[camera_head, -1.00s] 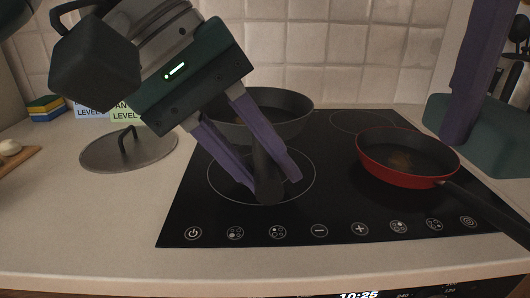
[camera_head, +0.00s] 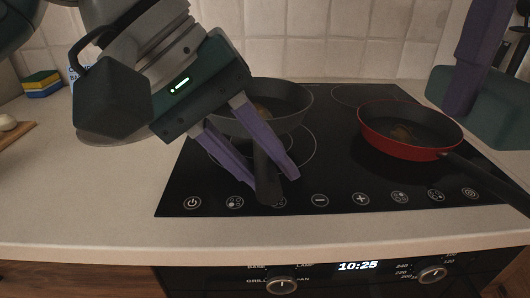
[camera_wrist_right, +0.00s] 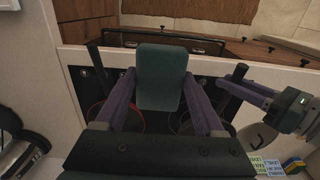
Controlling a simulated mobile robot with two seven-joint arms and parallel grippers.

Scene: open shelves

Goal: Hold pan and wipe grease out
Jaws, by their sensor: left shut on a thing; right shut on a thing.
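A dark grey pan (camera_head: 290,103) is over the back left of the black hob, with a brown greasy patch (camera_head: 262,109) inside, partly hidden by my left gripper. My left gripper (camera_head: 268,172) is shut on the pan's handle, which points to the front. It also shows in the right wrist view (camera_wrist_right: 232,83). My right gripper (camera_wrist_right: 160,95) is shut on a flat teal pad (camera_wrist_right: 160,75). The pad also shows in the head view (camera_head: 480,118), at the right, with one purple finger across it. A red pan (camera_head: 405,152) with a brown patch sits on the right of the hob.
The black hob (camera_head: 330,178) has touch controls along its front. A glass lid (camera_head: 95,139) is mostly hidden behind my left gripper. The counter (camera_head: 90,205) at front left is clear.

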